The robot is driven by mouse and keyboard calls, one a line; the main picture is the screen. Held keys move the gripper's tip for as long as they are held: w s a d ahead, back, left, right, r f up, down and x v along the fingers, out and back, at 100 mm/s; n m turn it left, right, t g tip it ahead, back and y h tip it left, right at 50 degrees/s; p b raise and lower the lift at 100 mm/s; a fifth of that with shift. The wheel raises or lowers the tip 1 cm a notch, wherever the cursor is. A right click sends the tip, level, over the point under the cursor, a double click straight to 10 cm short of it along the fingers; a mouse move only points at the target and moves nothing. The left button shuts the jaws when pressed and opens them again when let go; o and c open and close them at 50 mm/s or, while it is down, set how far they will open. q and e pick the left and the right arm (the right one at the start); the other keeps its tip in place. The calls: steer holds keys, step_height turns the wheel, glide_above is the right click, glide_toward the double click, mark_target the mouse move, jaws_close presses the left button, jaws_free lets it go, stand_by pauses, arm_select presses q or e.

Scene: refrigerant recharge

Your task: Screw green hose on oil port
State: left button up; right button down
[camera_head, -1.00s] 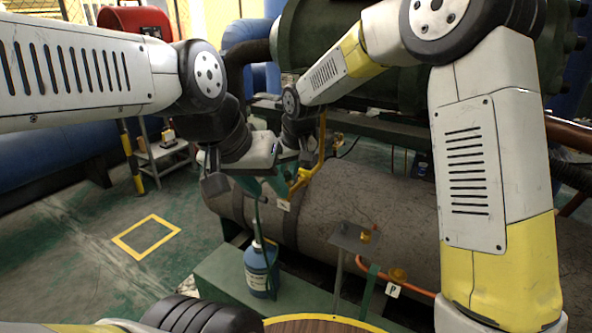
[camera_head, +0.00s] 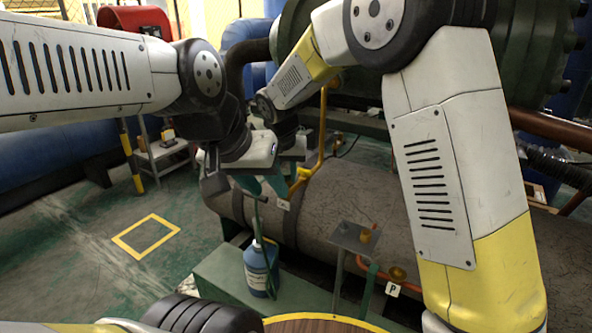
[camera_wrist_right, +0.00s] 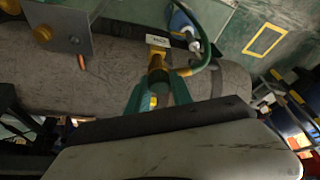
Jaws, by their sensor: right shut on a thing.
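The green hose (camera_head: 258,213) rises from the blue bottle (camera_head: 257,270) to my grippers in front of the grey tank. In the right wrist view the hose (camera_wrist_right: 213,55) curves from the bottle (camera_wrist_right: 183,22) to a brass fitting (camera_wrist_right: 157,72) beside a white tag (camera_wrist_right: 158,41). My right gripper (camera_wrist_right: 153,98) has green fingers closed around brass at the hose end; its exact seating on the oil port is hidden. In the head view my right gripper (camera_head: 278,184) is beside my left gripper (camera_head: 250,184), whose fingertips are too small to read.
A yellow pipe (camera_head: 318,150) rises close behind the grippers. The grey tank (camera_head: 335,205) lies across the middle. A small metal plate (camera_head: 352,237) and a tag marked P (camera_head: 392,290) stand to the right.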

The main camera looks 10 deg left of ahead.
steer(key=shift+a, duration=0.1)
steer(key=shift+s+m+h, duration=0.1)
steer(key=shift+m+h, duration=0.4)
steer(key=shift+m, duration=0.6)
steer(key=shift+f+m+h, duration=0.1)
steer(key=shift+m+h, duration=0.2)
steer(key=shift+m, duration=0.5)
steer(key=m+h, duration=0.1)
steer(key=m, duration=0.1)
steer(key=shift+m+g, duration=0.3)
steer(key=shift+m, duration=0.1)
steer(key=c, duration=1.1)
jaws_free()
steer(key=shift+o, duration=0.2)
